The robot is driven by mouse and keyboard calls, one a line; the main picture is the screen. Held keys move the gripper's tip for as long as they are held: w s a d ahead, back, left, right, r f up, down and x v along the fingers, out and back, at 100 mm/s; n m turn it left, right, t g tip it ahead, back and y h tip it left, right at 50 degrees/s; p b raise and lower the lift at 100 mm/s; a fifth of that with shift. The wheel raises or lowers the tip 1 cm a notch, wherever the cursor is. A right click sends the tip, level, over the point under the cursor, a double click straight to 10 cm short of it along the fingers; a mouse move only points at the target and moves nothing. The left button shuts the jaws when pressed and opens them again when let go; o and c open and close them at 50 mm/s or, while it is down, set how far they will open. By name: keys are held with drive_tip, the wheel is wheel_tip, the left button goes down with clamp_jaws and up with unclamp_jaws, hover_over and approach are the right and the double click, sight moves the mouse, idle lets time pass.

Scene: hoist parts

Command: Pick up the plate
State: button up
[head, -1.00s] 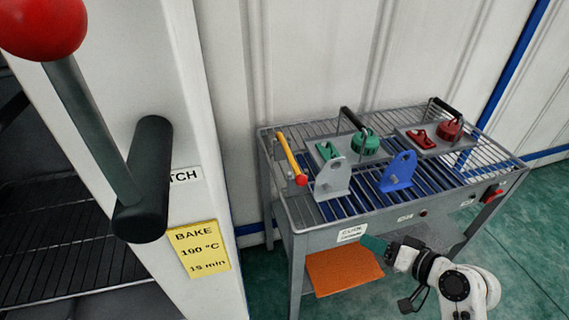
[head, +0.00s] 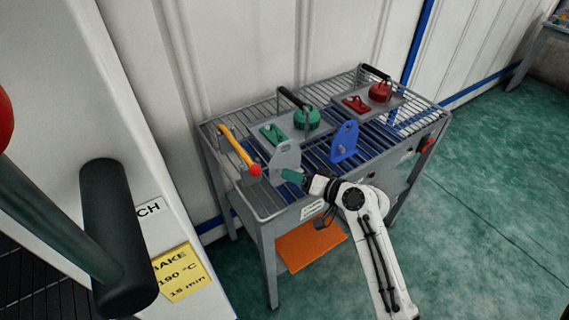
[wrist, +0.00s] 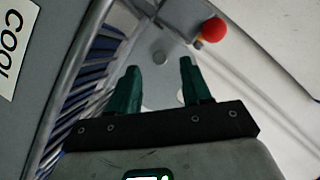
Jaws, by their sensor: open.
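A light grey upright plate with a hole near its top (head: 287,157) stands at the front left of the wire-topped rack table (head: 265,212). A similar blue plate (head: 345,143) stands to its right. My gripper (head: 291,176) is at the grey plate's front, its green fingers covering the plate's lower part in the head view. In the wrist view my gripper (wrist: 160,82) is open, and the grey plate (wrist: 157,93) shows in the space between the fingers. I cannot tell whether the fingers touch it.
A yellow rod with a red ball end (head: 238,150) lies left of the grey plate. Behind are a tray with green parts (head: 306,118) and one with red parts (head: 380,92). An orange sheet (head: 311,246) is below. A large black handle (head: 117,235) fills the near left.

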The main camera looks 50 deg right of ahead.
sight(286, 160)
drive_tip(key=shift+x, duration=1.6)
drive_tip(key=shift+r, duration=0.1)
clamp_jaws()
drive_tip(key=shift+r, duration=0.15)
